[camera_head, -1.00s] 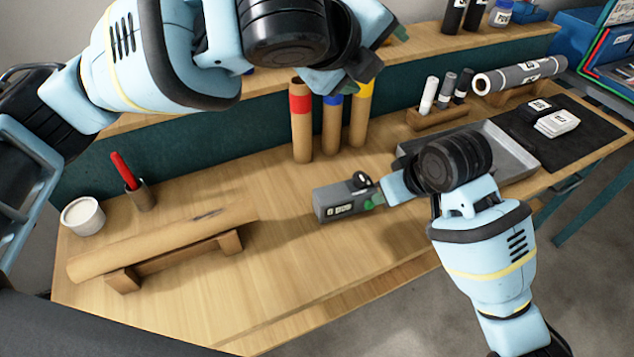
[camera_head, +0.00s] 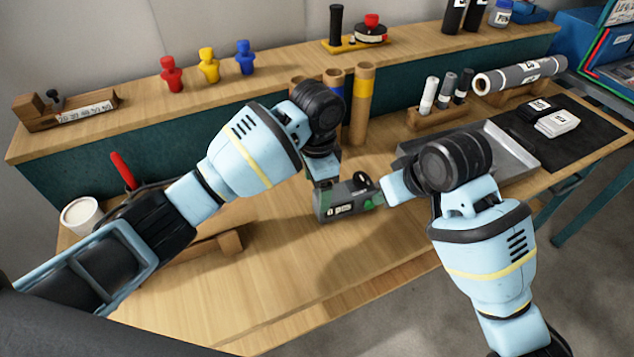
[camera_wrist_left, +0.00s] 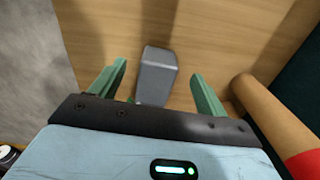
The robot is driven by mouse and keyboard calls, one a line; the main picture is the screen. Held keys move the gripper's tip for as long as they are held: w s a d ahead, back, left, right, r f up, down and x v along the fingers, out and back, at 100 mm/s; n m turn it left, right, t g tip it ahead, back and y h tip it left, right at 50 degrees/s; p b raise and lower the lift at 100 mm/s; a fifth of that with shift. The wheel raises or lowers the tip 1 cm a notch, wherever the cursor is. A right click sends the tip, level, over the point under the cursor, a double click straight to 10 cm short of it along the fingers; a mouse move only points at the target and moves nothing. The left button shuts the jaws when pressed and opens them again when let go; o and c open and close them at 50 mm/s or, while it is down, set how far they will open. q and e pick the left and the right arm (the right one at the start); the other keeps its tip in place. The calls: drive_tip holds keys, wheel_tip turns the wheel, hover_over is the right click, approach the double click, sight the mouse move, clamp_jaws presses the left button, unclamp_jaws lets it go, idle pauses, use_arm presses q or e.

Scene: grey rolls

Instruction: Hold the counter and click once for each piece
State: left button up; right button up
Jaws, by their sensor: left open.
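The counter (camera_head: 343,205) is a small grey box with a white label and a dark round part on top, near the middle of the bench in the head view. My right gripper (camera_head: 374,201) has its green fingers on the counter's right end and appears shut on it. My left gripper (camera_head: 322,183) is over the counter's left end, its fingertips mostly hidden in the head view. In the left wrist view its two green fingers (camera_wrist_left: 158,70) are spread wide, with the counter (camera_wrist_left: 157,76) between them and apart from both.
Cardboard tubes with coloured bands (camera_head: 361,105) stand just behind the grippers. A grey tray (camera_head: 512,150) and a large grey roll (camera_head: 520,76) lie to the right. Red, yellow (camera_head: 208,66) and blue figures stand on the shelf. The front bench middle is clear.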

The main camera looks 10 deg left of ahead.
sight(317, 206)
use_arm(q)
drive_tip(key=shift+f, duration=3.85)
drive_tip(key=shift+c, duration=0.2)
drive_tip(key=c, duration=1.2)
use_arm(e)
clamp_jaws()
